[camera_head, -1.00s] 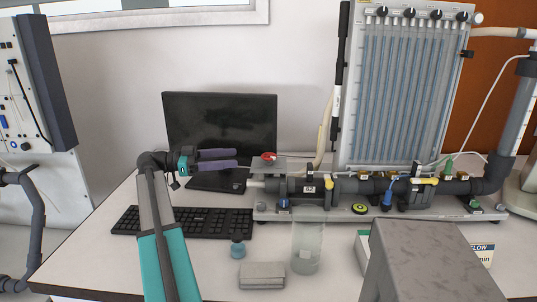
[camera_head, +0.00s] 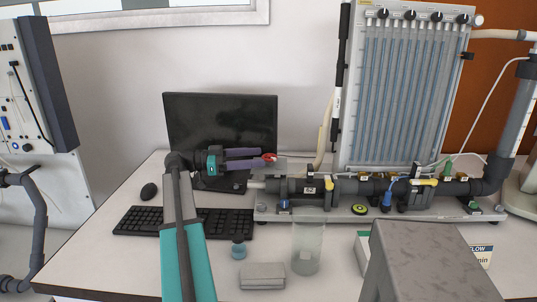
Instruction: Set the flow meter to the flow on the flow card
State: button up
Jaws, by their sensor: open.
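The red valve handle (camera_head: 270,157) sits at the left end of the pipe run on the manometer board's base. My gripper (camera_head: 262,159) is open, its two purple fingers pointing right, with the tips at the red handle; whether they touch it I cannot tell. The flow card (camera_head: 483,252) shows at the lower right, mostly hidden behind a grey block; only "LOW" and "min" read. The manometer board (camera_head: 408,95) with several blue-filled tubes stands behind the pipes. The pipe run carries a dark block with a label reading like 62 (camera_head: 309,190), too small to be sure.
A clear beaker (camera_head: 307,248), a small blue bottle (camera_head: 238,247) and a grey box (camera_head: 263,276) stand in front. The grey block (camera_head: 425,262) fills the lower right. A monitor (camera_head: 220,120) and keyboard (camera_head: 140,221) lie around my arm. A mouse (camera_head: 148,191) is at the left.

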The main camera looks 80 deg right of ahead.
aim_at(269, 156)
jog(key=shift+p+x, duration=0.35)
jog(key=shift+x, duration=2.3)
jog(key=shift+c, duration=0.4)
